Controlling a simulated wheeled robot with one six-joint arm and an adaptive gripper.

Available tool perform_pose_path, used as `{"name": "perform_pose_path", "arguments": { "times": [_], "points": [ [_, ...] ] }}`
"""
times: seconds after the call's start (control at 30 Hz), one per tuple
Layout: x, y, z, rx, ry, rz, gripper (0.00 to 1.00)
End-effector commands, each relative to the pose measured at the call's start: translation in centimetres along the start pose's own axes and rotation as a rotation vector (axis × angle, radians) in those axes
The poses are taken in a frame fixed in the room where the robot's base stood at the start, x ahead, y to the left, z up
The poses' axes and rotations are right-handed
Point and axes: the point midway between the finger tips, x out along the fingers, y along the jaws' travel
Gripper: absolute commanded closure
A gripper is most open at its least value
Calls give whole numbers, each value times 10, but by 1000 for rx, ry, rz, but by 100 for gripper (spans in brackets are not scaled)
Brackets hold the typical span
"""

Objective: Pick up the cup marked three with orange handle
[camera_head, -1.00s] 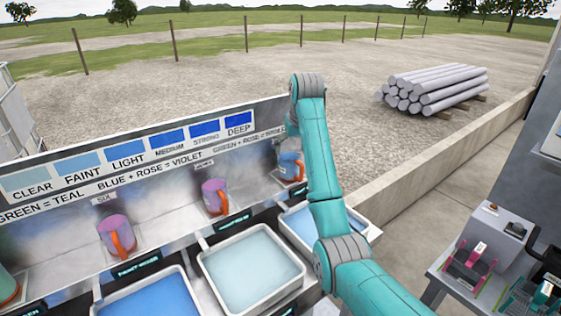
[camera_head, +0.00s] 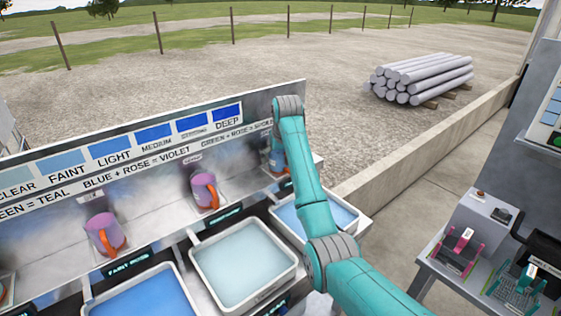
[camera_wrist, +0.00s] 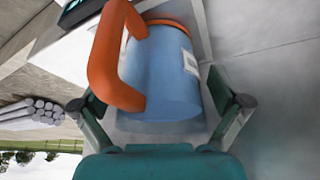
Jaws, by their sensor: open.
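A blue cup (camera_wrist: 165,75) with an orange handle (camera_wrist: 112,60) fills the middle of the wrist view. It has a small white label on its side, too blurred to read. My gripper (camera_wrist: 160,103) is open, with one finger on each side of the cup's lower part in that picture. Whether either finger touches it I cannot tell. In the head view the blue cup (camera_head: 275,158) stands at the right end of the shelf, mostly hidden behind my teal arm, and the gripper is hidden there.
Two purple cups with orange handles, one (camera_head: 204,190) nearer and one (camera_head: 104,235) farther left, stand on the same shelf. Trays of blue and pale liquid (camera_head: 246,265) lie in front. A colour-chart board (camera_head: 60,190) backs the shelf. A side table (camera_head: 480,250) holds devices at right.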

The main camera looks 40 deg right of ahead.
Motion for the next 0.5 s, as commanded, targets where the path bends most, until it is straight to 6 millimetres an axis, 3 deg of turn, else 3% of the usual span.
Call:
{"name": "perform_pose_path", "arguments": {
  "times": [0.3, 0.5],
  "points": [
    [5, 0, 0, 0, 1, 0, 4],
    [4, 0, 0, 0, 1, 0, 54]
  ]
}}
